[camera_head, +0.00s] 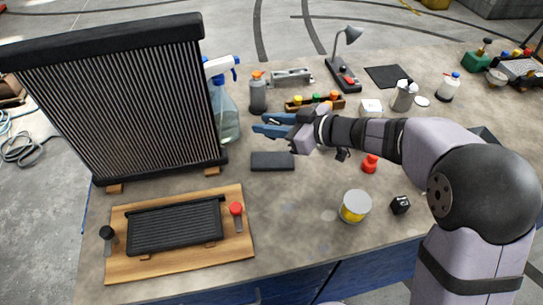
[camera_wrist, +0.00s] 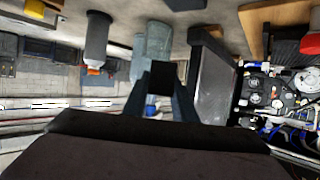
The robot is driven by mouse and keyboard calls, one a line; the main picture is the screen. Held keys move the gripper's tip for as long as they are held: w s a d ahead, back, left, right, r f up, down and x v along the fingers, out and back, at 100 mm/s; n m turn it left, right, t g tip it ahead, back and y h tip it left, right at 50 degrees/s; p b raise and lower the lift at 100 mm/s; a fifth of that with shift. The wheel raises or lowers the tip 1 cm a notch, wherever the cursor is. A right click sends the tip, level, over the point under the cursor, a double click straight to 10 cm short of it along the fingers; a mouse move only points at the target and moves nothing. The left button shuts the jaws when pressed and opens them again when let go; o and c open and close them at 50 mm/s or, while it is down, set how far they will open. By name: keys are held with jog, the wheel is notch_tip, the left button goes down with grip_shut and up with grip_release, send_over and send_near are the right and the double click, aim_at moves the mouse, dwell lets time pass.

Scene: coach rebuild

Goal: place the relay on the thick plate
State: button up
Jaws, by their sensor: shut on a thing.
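My gripper (camera_head: 262,124) is above the table, its blue fingers pointing left toward the spray bottle and radiator. In the wrist view the fingers are shut on a small dark block (camera_wrist: 164,75), which looks like the relay. In the head view the block is hard to make out between the fingers. A thick dark grey plate (camera_head: 272,162) lies flat on the table, a little nearer than the gripper and below it in the picture. Its top is bare.
A tall radiator (camera_head: 120,100) stands at left, with a spray bottle (camera_head: 226,112) beside it. A wooden board (camera_head: 125,268) holds a black ribbed part. A thin black mat (camera_head: 388,77) lies behind.

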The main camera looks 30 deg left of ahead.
aim_at(269, 158)
jog(key=shift+f, duration=4.9)
jog(key=shift+f, duration=0.15)
jog(key=o, duration=1)
jog(key=shift+o, duration=0.2)
jog(key=shift+r, duration=0.2)
jog(key=d+r, duration=0.2)
jog(key=d, duration=0.1)
jog(key=shift+r, duration=0.1)
jog(key=shift+a+r, duration=0.1)
jog(key=shift+r, duration=2.85)
